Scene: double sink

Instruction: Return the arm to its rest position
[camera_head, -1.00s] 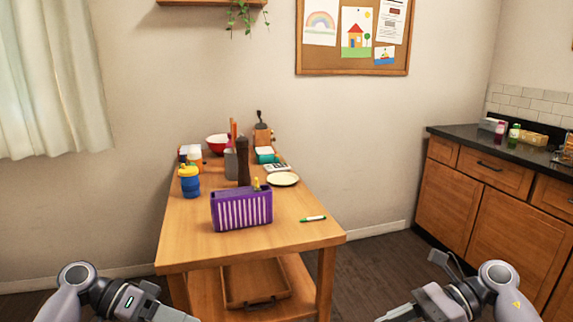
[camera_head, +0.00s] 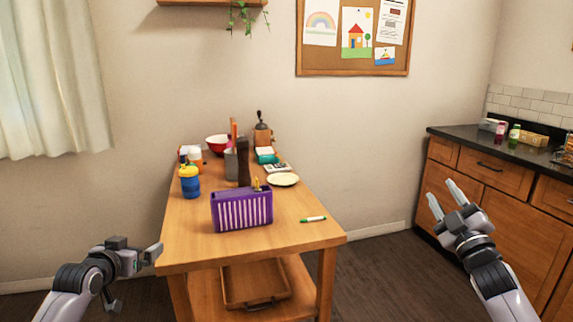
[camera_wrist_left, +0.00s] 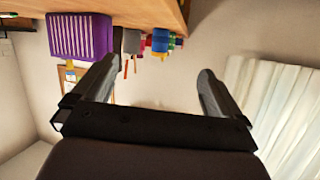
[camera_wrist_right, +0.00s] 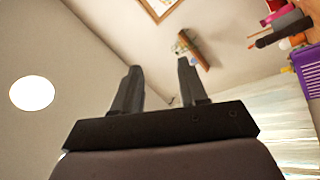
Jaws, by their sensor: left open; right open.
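My left gripper (camera_head: 138,270) is in the lower left of the head view, in front of the wooden table's near left corner. In the left wrist view its two fingers (camera_wrist_left: 155,85) are apart with nothing between them. My right gripper (camera_head: 445,198) is raised to the right of the table, in front of the wooden cabinets. In the right wrist view its fingers (camera_wrist_right: 158,80) are apart and empty.
The wooden table (camera_head: 210,247) holds a purple striped box (camera_head: 241,210), a blue cup with a yellow lid (camera_head: 189,182), a green marker (camera_head: 313,219), a cream plate (camera_head: 283,179) and several items behind. A dark counter with cabinets (camera_head: 480,190) stands at right. Floor between is clear.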

